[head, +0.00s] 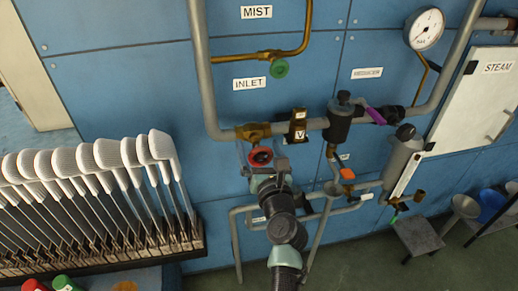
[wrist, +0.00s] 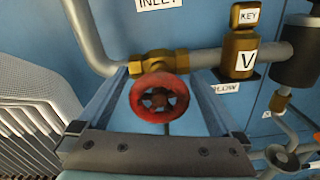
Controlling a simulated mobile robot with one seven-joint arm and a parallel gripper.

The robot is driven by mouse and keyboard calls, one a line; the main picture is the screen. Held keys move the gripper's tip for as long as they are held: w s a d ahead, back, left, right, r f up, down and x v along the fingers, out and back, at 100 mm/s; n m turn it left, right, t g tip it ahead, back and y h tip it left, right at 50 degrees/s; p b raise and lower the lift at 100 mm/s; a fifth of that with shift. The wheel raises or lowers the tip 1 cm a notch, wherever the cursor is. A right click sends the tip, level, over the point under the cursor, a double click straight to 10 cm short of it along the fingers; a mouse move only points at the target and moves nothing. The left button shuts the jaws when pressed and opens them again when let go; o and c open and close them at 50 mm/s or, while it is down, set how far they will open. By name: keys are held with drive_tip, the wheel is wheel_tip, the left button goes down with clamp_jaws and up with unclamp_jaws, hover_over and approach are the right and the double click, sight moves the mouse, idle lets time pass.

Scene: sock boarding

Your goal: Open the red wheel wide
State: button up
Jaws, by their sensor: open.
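The red wheel (wrist: 159,97) is a round spoked handwheel on a brass valve body (wrist: 160,63) in the grey pipe. It faces me in the wrist view, and in the head view the red wheel (head: 260,157) shows just above my gripper. My gripper (wrist: 159,80) is open, with one finger on each side of the wheel. A gap shows between each finger and the rim, so the fingers do not appear to grip it. In the head view my gripper (head: 262,165) reaches up to the valve and partly hides what lies below it.
A brass block marked V (wrist: 242,60) with a KEY tag sits right of the wheel. A green handwheel (head: 279,68) is above, near the INLET label. A purple lever (head: 375,115) and pressure gauge (head: 424,29) are farther right. White sock boards (head: 90,165) stand in a rack at left.

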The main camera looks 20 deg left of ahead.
drive_tip(key=shift+w+a, duration=0.15)
drive_tip(key=c, duration=1.3)
